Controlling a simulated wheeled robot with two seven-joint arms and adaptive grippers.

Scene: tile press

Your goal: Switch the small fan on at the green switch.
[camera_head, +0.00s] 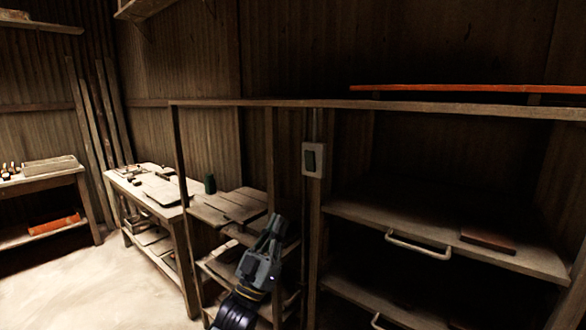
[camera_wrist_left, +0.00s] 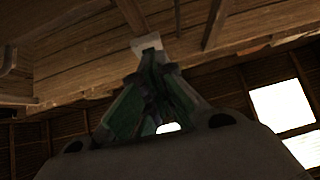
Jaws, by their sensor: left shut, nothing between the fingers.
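I cannot make out the small fan in either view. My right gripper is not in view.
The shelf unit (camera_head: 440,107) fills the right side, with a handle (camera_head: 418,245) sticking out from a shelf. Open floor (camera_head: 80,290) lies at the lower left.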

